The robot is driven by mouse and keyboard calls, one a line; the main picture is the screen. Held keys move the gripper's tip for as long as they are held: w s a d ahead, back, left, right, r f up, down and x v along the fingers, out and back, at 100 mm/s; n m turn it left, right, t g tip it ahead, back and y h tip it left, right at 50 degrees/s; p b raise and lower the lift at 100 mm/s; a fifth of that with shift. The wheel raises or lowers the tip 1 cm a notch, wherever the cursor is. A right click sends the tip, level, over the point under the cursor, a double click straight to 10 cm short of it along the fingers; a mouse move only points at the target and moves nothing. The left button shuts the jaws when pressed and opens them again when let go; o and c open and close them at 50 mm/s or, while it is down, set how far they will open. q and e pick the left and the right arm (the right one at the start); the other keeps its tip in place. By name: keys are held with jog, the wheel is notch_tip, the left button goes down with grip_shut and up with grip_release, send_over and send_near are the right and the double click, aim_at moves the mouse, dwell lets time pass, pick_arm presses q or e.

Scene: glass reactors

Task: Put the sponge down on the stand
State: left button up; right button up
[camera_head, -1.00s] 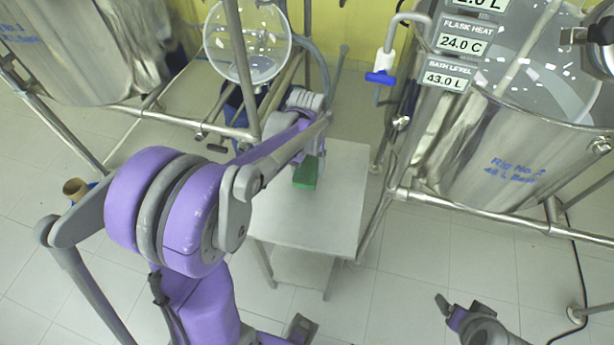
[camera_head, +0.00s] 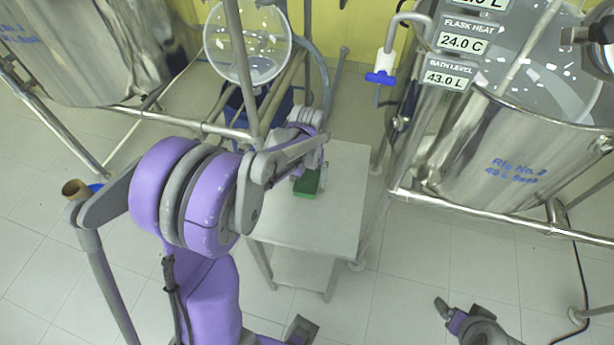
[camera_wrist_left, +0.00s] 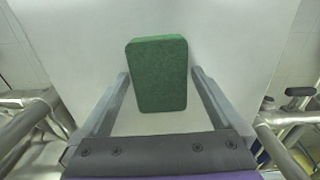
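The green sponge (camera_head: 307,183) shows over the top of the pale grey stand (camera_head: 325,225). In the left wrist view the sponge (camera_wrist_left: 158,75) lies between the two fingertips of my left gripper (camera_wrist_left: 160,74), which sit close along its left and right sides. In the head view the left gripper (camera_head: 308,168) reaches down at the sponge and is partly hidden by its own arm. I cannot tell whether the sponge touches the stand's top. My right gripper (camera_head: 447,310) shows only in part at the lower right, away from the stand.
A steel vessel marked Rig No. 2 (camera_head: 515,165) on a pipe frame stands right of the stand. Another steel vessel (camera_head: 90,55) is at the upper left. A round glass flask (camera_head: 247,45) hangs behind the stand. The stand's front and right top is bare.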

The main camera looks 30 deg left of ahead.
aim_at(307, 179)
pick_arm(q)
jog(key=shift+r, duration=0.15)
notch_tip(307, 179, up, 12)
jog(key=p, duration=0.1)
jog(key=s+d+f+m+t, duration=0.1)
jog(key=s+d+m+t, duration=0.1)
jog(key=s+d, duration=0.3)
jog(key=s+d+f+m+t, duration=0.1)
jog(key=s+d, duration=0.4)
jog(key=s, duration=0.5)
jog(key=shift+d+f+m+t, duration=0.25)
jog(key=shift+m+t, duration=0.25)
jog(key=shift+t, duration=0.7)
